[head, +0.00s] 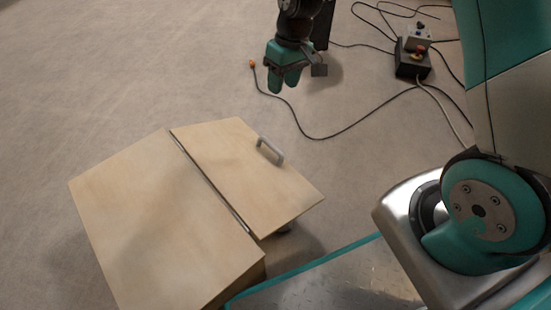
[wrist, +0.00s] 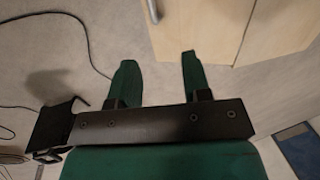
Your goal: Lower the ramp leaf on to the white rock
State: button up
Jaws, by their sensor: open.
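The ramp leaf (head: 235,165) is a pale wooden panel joined by a dark hinge line to a wider wooden panel. A grey handle (head: 270,151) stands near its far right edge. The leaf's right end appears raised off the floor. My gripper (head: 281,88) is open and empty, above the floor beyond the leaf and apart from the handle. In the wrist view, the leaf (wrist: 200,28) and part of the handle (wrist: 152,10) show at the top, past my fingers (wrist: 158,60). The white rock is not clearly seen; a small greyish shape under the leaf's near edge is too hidden to identify.
The wider wooden panel (head: 160,210) lies to the left of the leaf. A black cable (head: 335,136) with an orange end crosses the floor. A black control box (head: 412,58) with a red button stands at the upper right. Open floor lies to the left.

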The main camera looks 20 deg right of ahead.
jog(key=b, duration=0.2)
send_near(274, 147)
jog(key=f+b, duration=0.2)
jog(key=b, duration=0.1)
jog(key=a+f+b, duration=0.1)
jog(key=f+b, duration=0.5)
jog(key=shift+s+a+f, duration=0.15)
jog(key=shift+a, duration=0.05)
jog(key=shift+c, duration=0.2)
grip_shut()
dwell(0.7)
jog(key=shift+o, duration=0.2)
grip_release()
